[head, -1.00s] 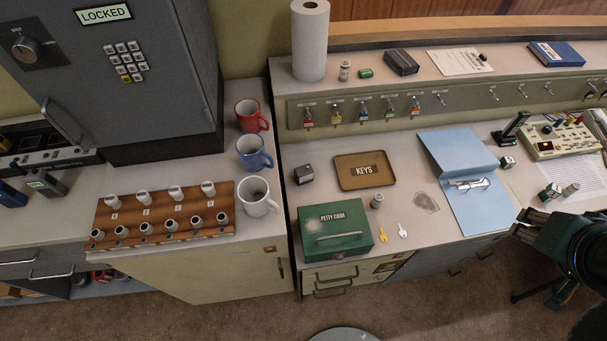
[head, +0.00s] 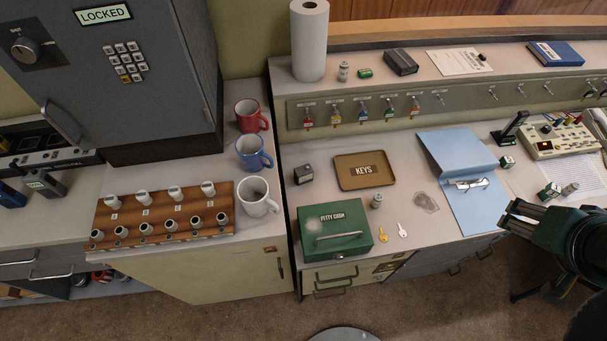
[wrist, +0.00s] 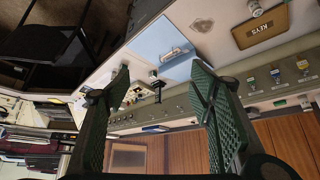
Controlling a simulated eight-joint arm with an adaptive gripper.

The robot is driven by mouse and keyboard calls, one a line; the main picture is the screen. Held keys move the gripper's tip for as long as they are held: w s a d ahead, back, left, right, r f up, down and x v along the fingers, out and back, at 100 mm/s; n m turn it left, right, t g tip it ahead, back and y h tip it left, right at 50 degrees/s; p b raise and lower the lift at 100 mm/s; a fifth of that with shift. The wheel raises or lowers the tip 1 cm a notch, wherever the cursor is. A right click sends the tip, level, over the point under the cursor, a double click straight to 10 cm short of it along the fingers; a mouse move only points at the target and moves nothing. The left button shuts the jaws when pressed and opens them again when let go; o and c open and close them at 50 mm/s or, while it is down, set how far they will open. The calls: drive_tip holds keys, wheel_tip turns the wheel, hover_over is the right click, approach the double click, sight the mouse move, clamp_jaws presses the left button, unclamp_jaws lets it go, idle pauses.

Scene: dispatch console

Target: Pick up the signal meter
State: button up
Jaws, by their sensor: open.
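No label marks a signal meter, and I cannot tell for sure which object it is. A beige box with knobs and coloured tops (head: 558,138) stands at the right of the desk; it also shows between my fingers in the wrist view (wrist: 133,96). A small grey handheld device with a pale display (head: 45,183) lies at far left, beside a dark blue one (head: 10,196). My gripper (head: 512,214) is at the right, off the desk's front edge near the blue folder. In the wrist view my gripper (wrist: 160,78) has its fingers wide apart with nothing held.
Open floor lies in front.

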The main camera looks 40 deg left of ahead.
drive_tip(key=w+a+n+g+y, duration=0.1)
drive_tip(key=w+a+n, duration=0.1)
drive_tip(key=w+a, duration=0.3)
drive_tip(key=w+a+n+g, duration=0.1)
drive_tip(key=w+a, duration=0.1)
drive_tip(key=a, duration=0.6)
drive_tip(key=n+g+h+p, duration=0.1)
drive_tip(key=n+g, duration=0.4)
drive_tip(key=n, duration=0.4)
hover_over(304, 170)
wheel_tip(304, 170, down, 24)
drive_tip(key=shift+w+d+f, duration=0.1)
drive_tip(key=shift+w+d, duration=0.05)
drive_tip(key=shift+s+a+f, duration=0.2)
drive_tip(key=shift+s, duration=0.05)
drive_tip(key=shift+f, duration=1.25)
drive_tip(key=shift+f, duration=0.2)
